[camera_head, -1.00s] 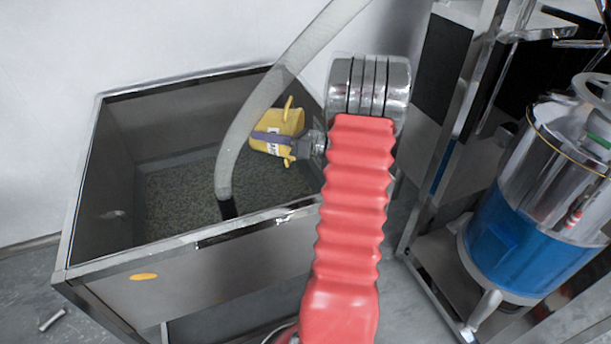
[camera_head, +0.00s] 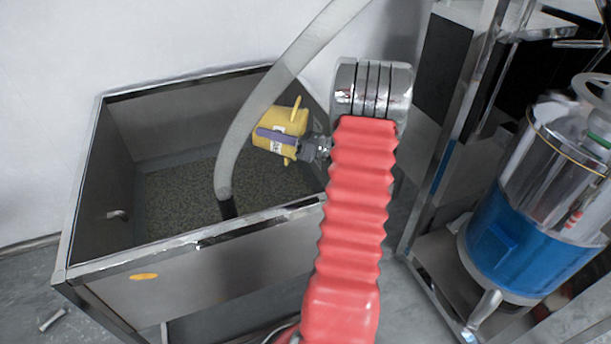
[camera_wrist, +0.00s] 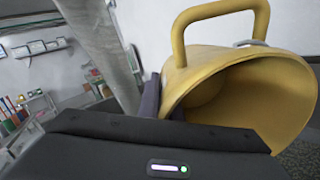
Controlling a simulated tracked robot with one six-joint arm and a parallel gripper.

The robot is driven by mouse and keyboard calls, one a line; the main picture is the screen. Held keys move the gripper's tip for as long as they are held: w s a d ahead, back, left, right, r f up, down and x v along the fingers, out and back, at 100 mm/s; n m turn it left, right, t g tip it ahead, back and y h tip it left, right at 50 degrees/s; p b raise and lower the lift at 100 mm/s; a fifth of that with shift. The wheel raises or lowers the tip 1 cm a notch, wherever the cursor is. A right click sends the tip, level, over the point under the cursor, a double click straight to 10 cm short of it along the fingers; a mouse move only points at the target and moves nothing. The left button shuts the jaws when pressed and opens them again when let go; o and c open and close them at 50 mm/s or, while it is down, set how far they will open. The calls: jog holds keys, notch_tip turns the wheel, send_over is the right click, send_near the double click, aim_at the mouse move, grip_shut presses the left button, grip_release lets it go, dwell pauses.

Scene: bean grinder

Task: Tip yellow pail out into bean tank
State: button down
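The yellow pail (camera_head: 293,120) is held tilted on its side over the right part of the bean tank (camera_head: 190,285). My gripper (camera_head: 275,137) is shut on the pail, with a dark purple finger across its side. In the wrist view, the pail (camera_wrist: 200,66) lies with its mouth turned to the right, and its loop handle is at the top. The visible part of its inside looks bare, but the rest is hidden. Small grey-green beans (camera_head: 180,195) cover the tank floor. Any falling beans cannot be made out.
A thick grey hose (camera_head: 243,125) comes down into the tank, close to the pail's left. A metal frame (camera_head: 437,170) and a blue-and-clear machine (camera_head: 520,235) stand to the right. A white wall is behind the tank.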

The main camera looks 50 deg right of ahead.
aim_at(255, 140)
jog(key=shift+s+d+r+t+y, duration=0.15)
jog(key=shift+s+d+r+t, duration=0.1)
jog(key=shift+s+t, duration=0.25)
jog(key=shift+s+d+r+t+y, duration=0.2)
jog(key=shift+s+d+r+t, duration=0.1)
jog(key=shift+s+t, duration=0.2)
jog(key=shift+s+d+r+t+y, duration=0.15)
jog(key=shift+s+d+r+t, duration=0.1)
jog(key=shift+s+t, duration=0.2)
dwell(0.6)
dwell(0.8)
jog(key=w+g, duration=0.1)
jog(key=w+a+f+g, duration=0.1)
jog(key=w+g+h, duration=0.1)
jog(key=shift+w+a+f, duration=0.1)
jog(key=shift+a+f, duration=0.15)
jog(key=shift+a, duration=0.1)
jog(key=shift+w+a+f+g, duration=0.1)
jog(key=shift+w+f+g, duration=0.1)
jog(key=shift+f+g, duration=0.15)
